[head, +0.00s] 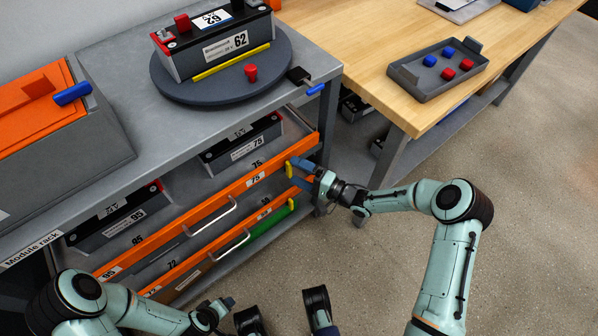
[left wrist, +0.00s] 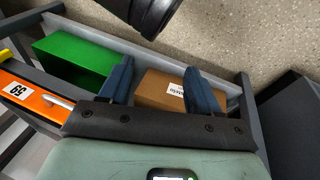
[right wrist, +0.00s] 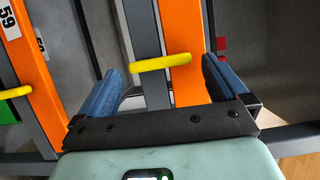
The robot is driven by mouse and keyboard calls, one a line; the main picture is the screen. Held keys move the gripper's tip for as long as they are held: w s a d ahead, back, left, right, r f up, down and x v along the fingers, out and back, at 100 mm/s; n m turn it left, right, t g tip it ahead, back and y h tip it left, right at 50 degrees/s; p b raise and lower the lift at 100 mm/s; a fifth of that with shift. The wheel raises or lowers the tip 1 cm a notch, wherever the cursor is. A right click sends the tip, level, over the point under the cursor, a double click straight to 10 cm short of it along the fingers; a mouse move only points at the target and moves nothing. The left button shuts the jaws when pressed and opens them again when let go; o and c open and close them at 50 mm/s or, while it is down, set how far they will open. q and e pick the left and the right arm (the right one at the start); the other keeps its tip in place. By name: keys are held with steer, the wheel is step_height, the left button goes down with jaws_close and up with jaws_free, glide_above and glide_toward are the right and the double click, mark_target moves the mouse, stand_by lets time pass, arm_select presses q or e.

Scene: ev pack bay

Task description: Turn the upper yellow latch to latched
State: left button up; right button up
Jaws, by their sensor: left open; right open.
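The upper yellow latch (head: 289,169) is at the right end of the upper orange drawer front (head: 226,190). In the right wrist view the latch (right wrist: 163,63) is a short bar lying nearly level across the gap from the orange front to the grey post. My right gripper (head: 303,174) is open at the latch. Its blue fingers (right wrist: 166,85) stand on either side of it, and contact cannot be made out. My left gripper (head: 227,304) is open and empty, low in front of the rack; its fingers (left wrist: 160,85) show in the left wrist view.
A lower yellow latch (head: 291,204) sits on the lower drawer, near a green box (head: 266,231). A brown box (left wrist: 163,95) lies on a low shelf. Above are a turntable (head: 222,92) with a module and a wooden bench (head: 372,50). The floor at right is clear.

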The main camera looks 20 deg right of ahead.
arm_select(q)
steer(key=shift+g+h, duration=0.3)
steer(key=shift+g, duration=0.2)
steer(key=s, duration=0.1)
steer(key=s+d+r+p, duration=0.1)
steer(key=s+r+p, duration=0.1)
steer(key=shift+s+d+r, duration=0.2)
steer(key=shift+s+d, duration=0.05)
steer(key=shift+d, duration=0.15)
arm_select(e)
steer(key=v, duration=1.3)
